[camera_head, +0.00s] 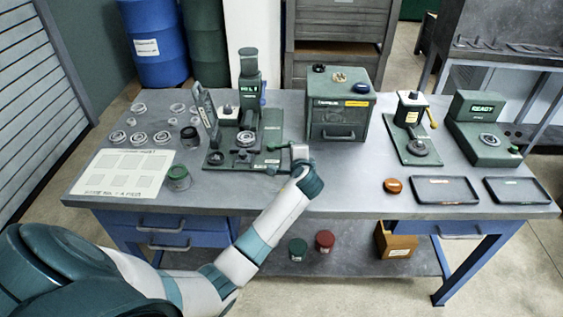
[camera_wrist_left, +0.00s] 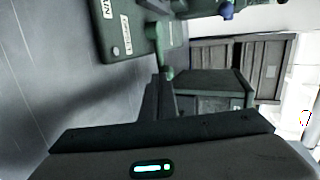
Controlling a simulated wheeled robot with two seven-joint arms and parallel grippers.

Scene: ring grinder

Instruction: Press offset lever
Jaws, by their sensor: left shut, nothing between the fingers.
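The green ring grinder (camera_head: 248,85) stands at the middle left of the table in the head view, with a small lit display on its column. A green lever (camera_head: 277,146) sticks out at the right of its base. In the left wrist view the lever (camera_wrist_left: 158,45) ends in a round knob just beyond my fingertips, beside the labelled green base plate (camera_wrist_left: 117,28). My left gripper (camera_head: 290,149) is at the lever's end in the head view. Its fingers (camera_wrist_left: 162,82) are shut and empty. I cannot tell whether they touch the knob. My right gripper is not in view.
A green drawer cabinet (camera_head: 338,110) stands close to the right of my left gripper. Several metal rings (camera_head: 140,138) and a paper sheet (camera_head: 125,173) lie at left. A second press (camera_head: 412,130), a READY unit (camera_head: 480,130) and dark trays (camera_head: 445,190) are at right.

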